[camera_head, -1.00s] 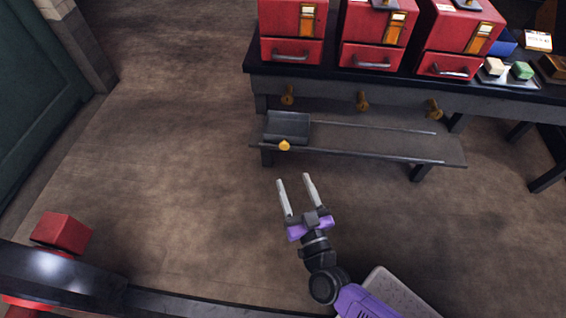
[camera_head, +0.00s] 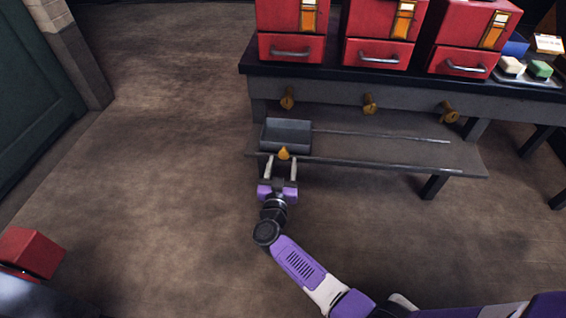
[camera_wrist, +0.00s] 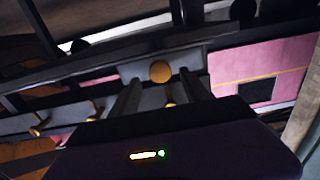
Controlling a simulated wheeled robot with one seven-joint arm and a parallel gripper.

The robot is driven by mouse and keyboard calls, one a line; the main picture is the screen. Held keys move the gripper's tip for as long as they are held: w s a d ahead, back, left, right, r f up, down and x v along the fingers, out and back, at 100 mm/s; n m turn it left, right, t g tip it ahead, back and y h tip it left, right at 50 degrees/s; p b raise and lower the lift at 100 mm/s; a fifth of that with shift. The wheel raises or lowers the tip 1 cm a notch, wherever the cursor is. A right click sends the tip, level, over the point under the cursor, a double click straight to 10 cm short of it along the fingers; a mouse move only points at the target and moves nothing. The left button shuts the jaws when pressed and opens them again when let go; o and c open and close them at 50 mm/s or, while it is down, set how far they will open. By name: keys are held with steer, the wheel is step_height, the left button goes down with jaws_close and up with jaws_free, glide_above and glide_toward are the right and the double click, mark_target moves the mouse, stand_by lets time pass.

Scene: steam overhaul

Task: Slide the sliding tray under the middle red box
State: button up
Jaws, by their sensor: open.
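The sliding tray (camera_head: 286,133) is a dark grey open box at the left end of a low shelf with two rails (camera_head: 385,137). A round brass knob (camera_head: 284,153) sticks out of its front. The middle red box (camera_head: 380,32) stands on the bench above and to the right of the tray. My gripper (camera_head: 281,160) is open, with one finger on each side of the knob. In the wrist view the knob (camera_wrist: 160,71) shows ahead, between and beyond the two dark fingers (camera_wrist: 166,97). Whether the fingers touch the knob cannot be told.
Red boxes also stand at left (camera_head: 290,30) and right (camera_head: 470,35) on the bench. Brass taps (camera_head: 369,104) hang below the bench edge, above the shelf. The rails right of the tray look clear. A red block (camera_head: 32,252) is at lower left.

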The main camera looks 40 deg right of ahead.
steer(key=shift+b+x, duration=0.4)
steer(key=shift+x, duration=0.9)
jaws_close()
steer(key=shift+a, duration=0.1)
stand_by(0.4)
